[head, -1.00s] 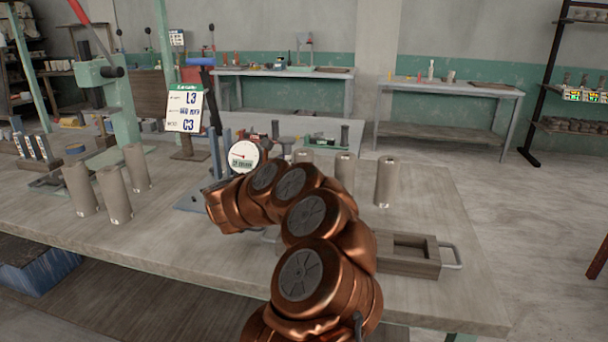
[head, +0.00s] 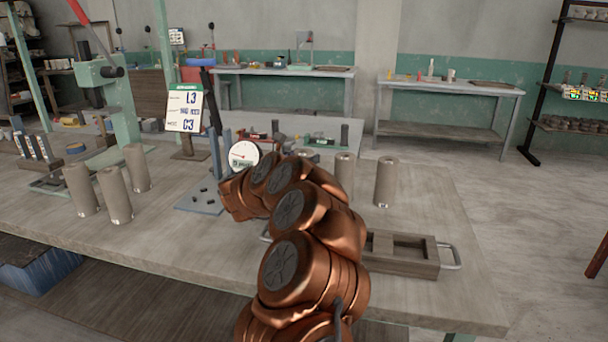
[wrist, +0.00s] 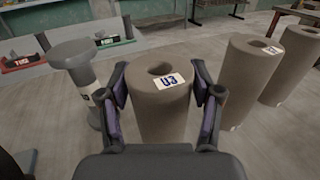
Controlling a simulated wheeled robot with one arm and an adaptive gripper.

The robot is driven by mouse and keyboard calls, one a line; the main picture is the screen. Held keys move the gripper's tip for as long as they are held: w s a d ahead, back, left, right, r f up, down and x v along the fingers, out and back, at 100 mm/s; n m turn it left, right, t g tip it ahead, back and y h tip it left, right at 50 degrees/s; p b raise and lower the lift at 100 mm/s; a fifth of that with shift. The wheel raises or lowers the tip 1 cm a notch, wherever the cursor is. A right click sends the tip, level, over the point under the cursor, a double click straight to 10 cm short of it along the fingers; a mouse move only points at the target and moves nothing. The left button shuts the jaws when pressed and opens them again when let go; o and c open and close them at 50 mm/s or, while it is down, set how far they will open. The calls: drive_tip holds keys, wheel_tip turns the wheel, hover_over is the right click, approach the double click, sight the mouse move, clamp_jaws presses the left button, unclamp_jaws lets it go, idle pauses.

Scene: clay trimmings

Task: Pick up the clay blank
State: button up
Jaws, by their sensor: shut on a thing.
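A grey-brown cylindrical clay blank (wrist: 163,115) with a hole in its top and a "U3" label stands upright in the wrist view. My gripper (wrist: 162,97) is shut on it, with a purple-padded finger on each side. The blank's foot is hidden behind the gripper body, so I cannot tell whether it touches the table. In the head view my arm hides the gripper and this blank. Two more blanks (head: 386,182) (head: 345,172) stand to the right of the arm; they also show in the wrist view (wrist: 243,85) (wrist: 292,65). Several others (head: 115,195) stand at the left.
A wooden tray (head: 397,265) with metal handles lies at the table's right front. A round dial gauge (head: 243,154) and a blue-grey plate with small dark pieces (head: 190,207) are left of my arm. A grey flanged post (wrist: 75,55) stands left of the held blank.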

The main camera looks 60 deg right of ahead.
clamp_jaws()
idle(0.3)
drive_tip(key=shift+r, duration=0.1)
